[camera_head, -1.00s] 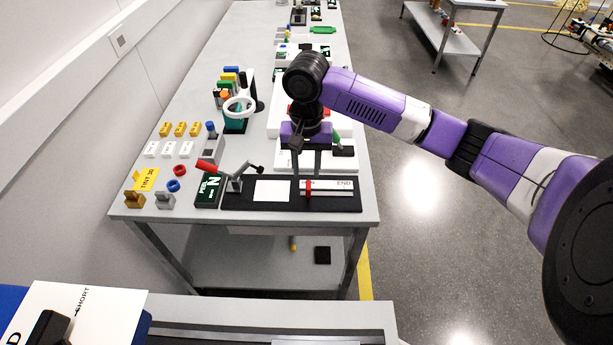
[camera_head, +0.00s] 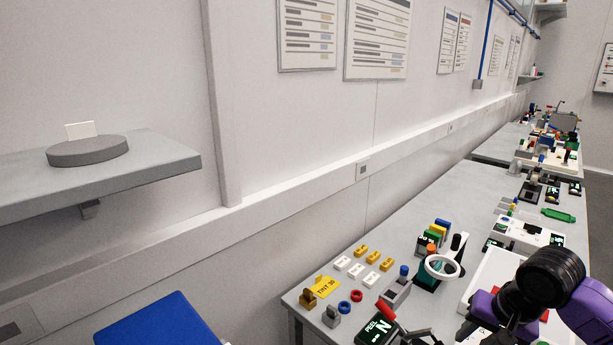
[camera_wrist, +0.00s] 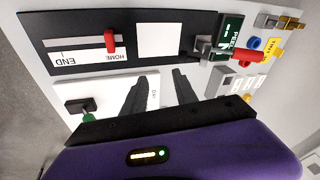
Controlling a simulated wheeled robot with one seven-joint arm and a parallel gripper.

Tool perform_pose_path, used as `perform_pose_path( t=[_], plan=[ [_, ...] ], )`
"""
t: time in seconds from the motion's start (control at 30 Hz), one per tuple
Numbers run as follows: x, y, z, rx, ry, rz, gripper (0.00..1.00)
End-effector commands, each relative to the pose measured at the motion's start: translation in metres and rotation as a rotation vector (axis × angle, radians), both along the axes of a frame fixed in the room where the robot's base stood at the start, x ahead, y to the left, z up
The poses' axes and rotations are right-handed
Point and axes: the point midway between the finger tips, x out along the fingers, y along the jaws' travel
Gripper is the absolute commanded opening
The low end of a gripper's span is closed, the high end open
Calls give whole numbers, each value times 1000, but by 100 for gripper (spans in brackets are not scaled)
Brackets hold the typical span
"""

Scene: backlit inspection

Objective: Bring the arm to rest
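My purple arm shows at the lower right of the head view, with its black wrist joint (camera_head: 550,277) above the workbench. My gripper (camera_wrist: 158,85) shows in the wrist view as two dark fingers, apart, with nothing seen between them. Its fingertips point toward a white board and a black plate (camera_wrist: 75,28) that carries a red slider on a HOME–END scale.
The workbench (camera_head: 450,205) holds yellow and white blocks, a ring magnifier (camera_head: 442,266), a green PEEL display (camera_head: 377,330) and a red-handled lever (camera_wrist: 230,53). A grey shelf (camera_head: 160,165) with a round stand juts from the wall at left. A blue surface (camera_head: 160,322) lies below it.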

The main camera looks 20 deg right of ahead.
Motion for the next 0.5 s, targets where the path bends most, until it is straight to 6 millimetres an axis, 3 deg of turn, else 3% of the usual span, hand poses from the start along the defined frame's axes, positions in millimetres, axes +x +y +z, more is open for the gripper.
perform_pose_path(
  t=[0.1, 0.2, 0.33, 0.5],
  plan=[
    [51, 19, 34, -12, -260, 110, 35],
    [86, 45, 65, -18, -461, 185, 35],
    [119, 81, 108, -26, -710, 251, 35],
    [138, 117, 157, -44, -977, 275, 35]
  ],
)
